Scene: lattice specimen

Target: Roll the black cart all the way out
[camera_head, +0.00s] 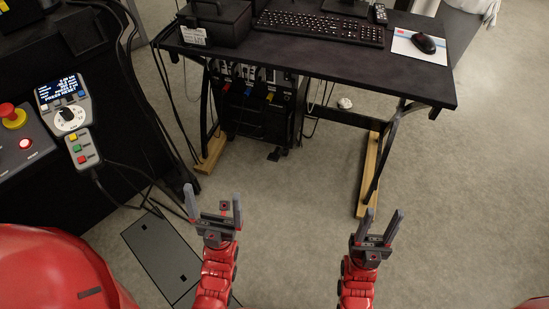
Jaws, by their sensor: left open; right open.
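The black cart (258,108) stands under the desk, left of its middle. Its upper part holds electronic boxes with several cables plugged in, and a small caster shows at its foot on the floor. The desk top hides the cart's top. My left gripper (213,192) is open and empty, in front of and below the cart in the picture, apart from it. My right gripper (384,213) is open and empty, to the right, in front of the desk's right leg and apart from the cart.
The black desk (420,73) carries a keyboard (320,26), a mouse (424,43) and a black box (215,20). Its legs (372,165) have wooden feet. A control pendant (68,115) and loose cables are at the left. Carpet is clear between the grippers and cart.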

